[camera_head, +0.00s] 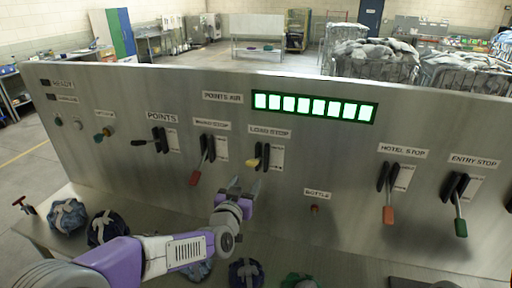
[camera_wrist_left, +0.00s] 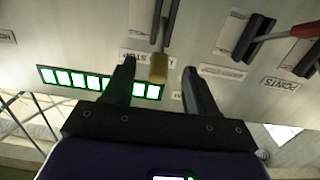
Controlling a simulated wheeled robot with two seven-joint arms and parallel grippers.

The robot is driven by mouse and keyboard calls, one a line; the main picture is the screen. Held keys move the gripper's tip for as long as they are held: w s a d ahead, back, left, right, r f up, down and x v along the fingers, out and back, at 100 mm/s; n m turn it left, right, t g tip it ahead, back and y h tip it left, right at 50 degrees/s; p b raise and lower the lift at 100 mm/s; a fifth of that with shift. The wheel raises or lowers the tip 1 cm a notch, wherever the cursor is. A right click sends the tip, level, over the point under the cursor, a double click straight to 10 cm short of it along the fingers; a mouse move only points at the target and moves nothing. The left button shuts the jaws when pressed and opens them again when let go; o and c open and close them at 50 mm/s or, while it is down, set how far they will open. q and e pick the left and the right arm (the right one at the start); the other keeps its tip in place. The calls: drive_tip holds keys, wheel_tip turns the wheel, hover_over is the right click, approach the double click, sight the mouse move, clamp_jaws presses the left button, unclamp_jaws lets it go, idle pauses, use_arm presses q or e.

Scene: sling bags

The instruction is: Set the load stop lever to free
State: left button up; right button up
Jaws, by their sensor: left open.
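The load stop lever (camera_head: 252,163) has a yellow handle and sits in a black slot under the LOAD STOP label (camera_head: 270,132) on the grey panel. Its handle stands higher than the red and green handles of the other stop levers, which hang down. My left gripper (camera_head: 245,186) is open just below it. In the left wrist view, which is upside down, the yellow handle (camera_wrist_left: 159,68) appears between the two spread fingers, with a gap on each side; I cannot tell its depth between them. My right gripper is not in view.
The red-handled lever (camera_head: 195,176) is close on the left. Bundled bags (camera_head: 68,216) lie on the ledge below the panel.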

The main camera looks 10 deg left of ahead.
sight(252, 164)
use_arm(q)
drive_tip(key=w, duration=0.2)
drive_tip(key=w+r+p, duration=0.1)
drive_tip(key=w, duration=0.2)
drive_tip(key=w+r+p, duration=0.1)
drive_tip(key=w, duration=0.1)
drive_tip(key=shift+w, duration=0.25)
clamp_jaws()
